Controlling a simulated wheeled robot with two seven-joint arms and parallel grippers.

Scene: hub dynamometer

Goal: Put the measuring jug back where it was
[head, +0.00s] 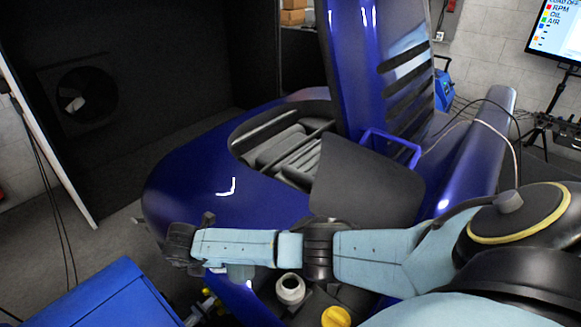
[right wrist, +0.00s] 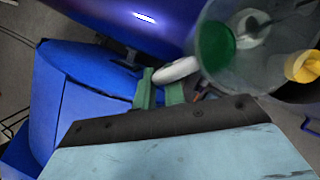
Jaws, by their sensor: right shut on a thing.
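The clear measuring jug (right wrist: 240,76) fills the upper right of the right wrist view. Its pale handle (right wrist: 176,71) sits between the green fingertips of my right gripper (right wrist: 160,90), which is shut on it. A green patch shows in or through the jug; I cannot tell which. In the head view my right arm reaches in from the right across the blue vehicle's front, and its hand hides the fingers and most of the jug. My left gripper is in neither view.
An open white filler neck (head: 290,289) and a yellow cap (head: 336,317) lie just below my right forearm; the yellow cap also shows beside the jug in the wrist view (right wrist: 302,66). A blue cabinet or cart (head: 105,300) stands lower left. The blue bodywork (head: 190,180) rises behind.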

